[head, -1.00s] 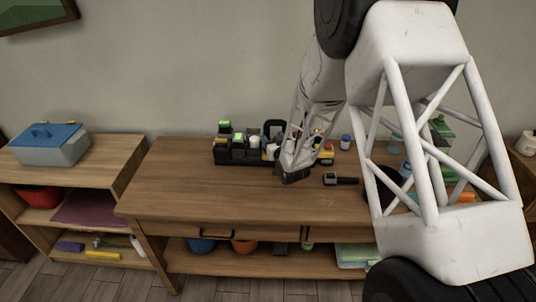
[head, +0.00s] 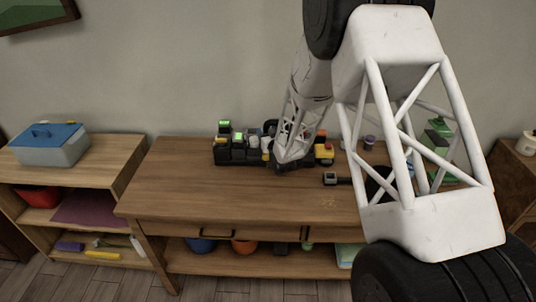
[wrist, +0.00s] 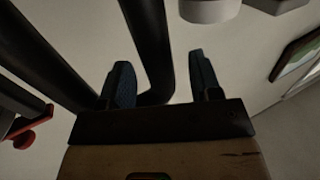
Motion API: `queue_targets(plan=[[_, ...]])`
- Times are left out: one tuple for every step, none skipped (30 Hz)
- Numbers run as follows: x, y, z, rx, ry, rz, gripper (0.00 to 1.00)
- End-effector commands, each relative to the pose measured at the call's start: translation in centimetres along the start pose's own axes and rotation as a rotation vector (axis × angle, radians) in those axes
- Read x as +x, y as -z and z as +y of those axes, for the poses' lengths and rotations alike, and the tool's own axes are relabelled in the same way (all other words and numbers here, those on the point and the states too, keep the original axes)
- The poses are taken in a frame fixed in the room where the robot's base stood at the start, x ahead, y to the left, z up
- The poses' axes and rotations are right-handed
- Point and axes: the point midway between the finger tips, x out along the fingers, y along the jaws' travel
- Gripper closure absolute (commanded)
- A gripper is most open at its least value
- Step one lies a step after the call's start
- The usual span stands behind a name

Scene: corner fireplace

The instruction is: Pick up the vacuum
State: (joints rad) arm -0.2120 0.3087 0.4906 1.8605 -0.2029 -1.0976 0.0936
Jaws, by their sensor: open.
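No thing shows clearly enough as a vacuum. In the wrist view my gripper (wrist: 160,62) is open, its two blue-padded fingers apart. A black curved bar (wrist: 150,40), like a handle, runs up between the fingers; I cannot tell whether it touches them. In the head view my gripper end is low over the back middle of the table, beside a dark rack of small devices (head: 235,153). My arm hides part of what stands there. A small dark tool (head: 331,178) lies on the table to the right, partly behind my arm.
The wooden table (head: 180,190) has clear room at its left and front. A yellow and red item (head: 325,152) stands just right of my gripper end. The wall is close behind the table.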

Motion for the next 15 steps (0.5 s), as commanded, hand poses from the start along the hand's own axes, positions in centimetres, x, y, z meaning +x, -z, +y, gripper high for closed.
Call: queue_targets(plan=[[0.39, -0.04, -0.01, 0.000, 0.000, 0.000, 0.42], [0.55, -0.02, -0.02, 0.000, 0.000, 0.000, 0.42], [0.71, -0.01, -0.02, 0.000, 0.000, 0.000, 0.42], [0.81, -0.01, -0.02, 0.000, 0.000, 0.000, 0.42], [0.87, 0.00, -0.02, 0.000, 0.000, 0.000, 0.42], [0.93, 0.01, -0.02, 0.000, 0.000, 0.000, 0.42], [0.95, 0.01, -0.02, 0.000, 0.000, 0.000, 0.42], [0.95, 0.01, -0.03, 0.000, 0.000, 0.000, 0.42], [0.95, 0.01, -0.03, 0.000, 0.000, 0.000, 0.42], [0.94, 0.01, -0.03, 0.000, 0.000, 0.000, 0.42], [0.94, 0.01, -0.03, 0.000, 0.000, 0.000, 0.42], [0.94, 0.00, -0.03, 0.000, 0.000, 0.000, 0.42], [0.94, 0.00, -0.03, 0.000, 0.000, 0.000, 0.42], [0.94, 0.00, -0.03, 0.000, 0.001, 0.000, 0.42], [0.94, 0.00, -0.03, 0.000, 0.001, 0.000, 0.42]])
